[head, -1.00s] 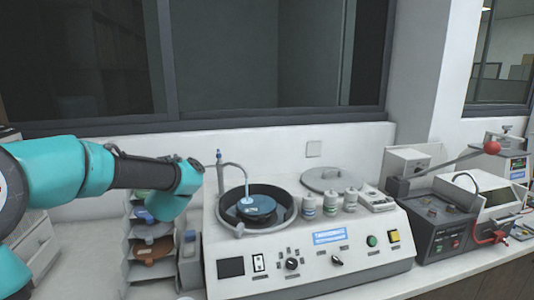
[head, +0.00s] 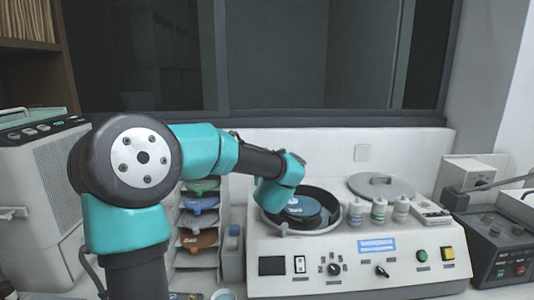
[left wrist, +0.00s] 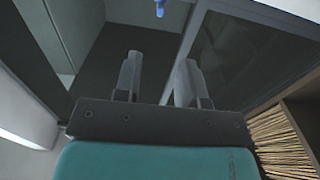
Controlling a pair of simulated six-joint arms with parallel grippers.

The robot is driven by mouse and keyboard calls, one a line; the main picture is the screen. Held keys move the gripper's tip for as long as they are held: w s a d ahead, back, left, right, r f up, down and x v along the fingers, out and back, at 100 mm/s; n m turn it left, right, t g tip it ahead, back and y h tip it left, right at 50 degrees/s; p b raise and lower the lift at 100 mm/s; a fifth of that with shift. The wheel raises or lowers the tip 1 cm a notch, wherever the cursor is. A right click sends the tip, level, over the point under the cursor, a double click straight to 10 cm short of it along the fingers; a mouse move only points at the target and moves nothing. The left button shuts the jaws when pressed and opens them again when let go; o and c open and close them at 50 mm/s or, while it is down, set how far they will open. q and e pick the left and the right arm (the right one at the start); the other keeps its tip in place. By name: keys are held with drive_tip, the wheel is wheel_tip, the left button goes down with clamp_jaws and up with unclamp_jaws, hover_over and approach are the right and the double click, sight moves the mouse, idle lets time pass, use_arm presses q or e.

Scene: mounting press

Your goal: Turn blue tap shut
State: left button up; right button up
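The blue tap is hidden behind my left arm in the head view. In the left wrist view a small blue piece (left wrist: 160,8), probably the tap's handle, shows at the top edge, beyond the fingers and roughly in line with the gap between them. My left gripper (left wrist: 158,70) has its two grey fingers apart with nothing between them. My right gripper is in neither view.
The white machine (head: 290,285) has a control panel at the front. Small bottles (head: 379,212) and a grey lid (head: 380,187) sit on its right. A rack of coloured discs (head: 198,222) stands left of it. A window fills the wall behind.

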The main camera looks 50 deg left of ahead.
use_arm(q)
drive_tip(key=x, duration=1.4)
drive_tip(key=shift+w+a, duration=0.2)
drive_tip(key=shift+a, duration=0.05)
drive_tip(key=shift+c, duration=0.5)
clamp_jaws()
